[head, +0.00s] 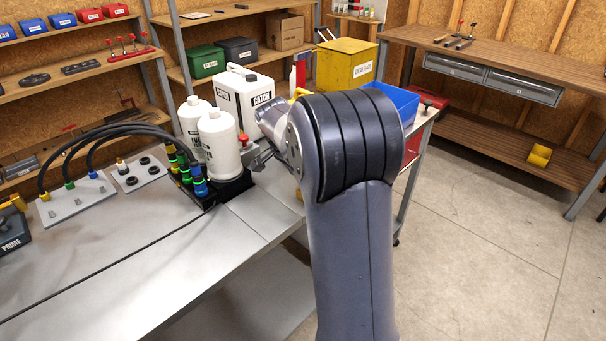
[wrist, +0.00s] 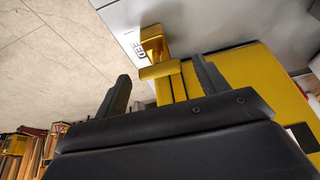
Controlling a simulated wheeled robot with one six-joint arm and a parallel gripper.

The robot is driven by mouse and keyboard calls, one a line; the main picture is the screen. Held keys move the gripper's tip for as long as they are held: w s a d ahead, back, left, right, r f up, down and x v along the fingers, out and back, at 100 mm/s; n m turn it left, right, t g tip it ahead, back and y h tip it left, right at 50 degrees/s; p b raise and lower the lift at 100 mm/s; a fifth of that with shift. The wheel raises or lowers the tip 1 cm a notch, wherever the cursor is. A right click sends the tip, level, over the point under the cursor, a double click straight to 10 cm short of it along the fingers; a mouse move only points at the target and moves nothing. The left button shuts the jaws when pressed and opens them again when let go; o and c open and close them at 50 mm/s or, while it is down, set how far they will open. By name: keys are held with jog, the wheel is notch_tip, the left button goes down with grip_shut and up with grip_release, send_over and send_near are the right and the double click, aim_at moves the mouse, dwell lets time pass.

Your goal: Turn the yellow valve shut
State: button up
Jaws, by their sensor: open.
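The yellow valve (wrist: 153,44) shows in the wrist view, with a crossbar at its near end, beside a grey panel (wrist: 215,22) lettered FEED. My gripper (wrist: 162,70) is open. Its two dark fingers stand to the left and right of the crossbar in the picture, with gaps showing on both sides. I cannot tell how deep the crossbar sits between them. In the head view my arm hides most of the gripper and the valve. A small yellow bit shows at the arm's left edge, but I cannot tell if it is the valve.
A larger yellow body (wrist: 262,85) lies behind the right finger. The grey bench (head: 150,275) holds white bottles (head: 217,145), a white CATCH container (head: 240,97) and black hoses (head: 110,130). A yellow box (head: 345,65) and a blue bin (head: 395,99) stand behind my arm. Floor at right is clear.

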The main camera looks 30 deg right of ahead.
jog(key=shift+r, duration=0.1)
jog(key=v, duration=1)
jog(key=shift+a+r, duration=0.15)
jog(key=shift+r, duration=0.1)
jog(key=shift+s, duration=0.1)
jog(key=x, duration=1)
jog(key=shift+d+f, duration=0.2)
jog(key=shift+f, duration=0.15)
